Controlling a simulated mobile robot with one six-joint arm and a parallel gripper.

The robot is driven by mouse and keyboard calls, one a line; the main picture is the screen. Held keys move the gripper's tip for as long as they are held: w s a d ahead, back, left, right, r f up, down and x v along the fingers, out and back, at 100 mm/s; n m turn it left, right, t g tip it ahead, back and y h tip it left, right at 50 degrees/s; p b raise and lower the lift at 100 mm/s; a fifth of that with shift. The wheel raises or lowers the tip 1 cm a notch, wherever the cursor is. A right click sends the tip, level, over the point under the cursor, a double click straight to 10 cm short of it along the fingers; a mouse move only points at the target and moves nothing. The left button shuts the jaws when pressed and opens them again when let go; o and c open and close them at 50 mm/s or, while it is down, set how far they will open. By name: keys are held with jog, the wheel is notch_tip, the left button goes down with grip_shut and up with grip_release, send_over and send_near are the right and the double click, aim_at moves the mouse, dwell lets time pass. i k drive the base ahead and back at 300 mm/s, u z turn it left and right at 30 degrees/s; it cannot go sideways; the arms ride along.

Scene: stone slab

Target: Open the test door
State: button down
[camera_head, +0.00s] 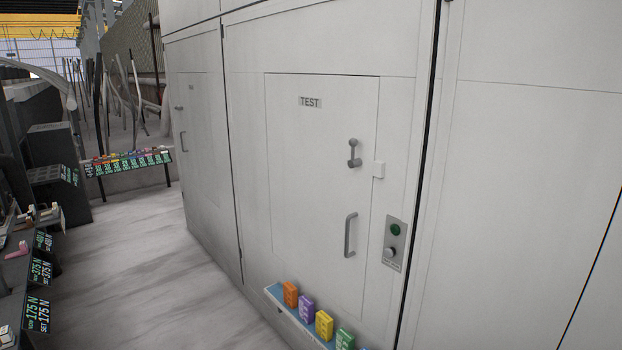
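The test door (312,180) is a light grey panel with a "TEST" label (310,102) near its top. It looks shut, flush in a large cabinet wall. A vertical grey pull handle (350,235) is below the latch. Right of the door is a grey control plate (393,244) with a green button and a round knob. My gripper is not in view.
A low shelf (291,316) with several coloured boxes juts out below the door. A similar smaller door (197,125) is further left. A dark bench with green displays (40,270) lines the left. Pale floor (160,270) between is clear. A rack of labelled items (130,162) stands behind.

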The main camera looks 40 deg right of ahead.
aim_at(321, 206)
jog(key=i, duration=1.35)
jog(key=z, duration=0.05)
jog(key=k, duration=0.1)
jog(key=z, duration=0.95)
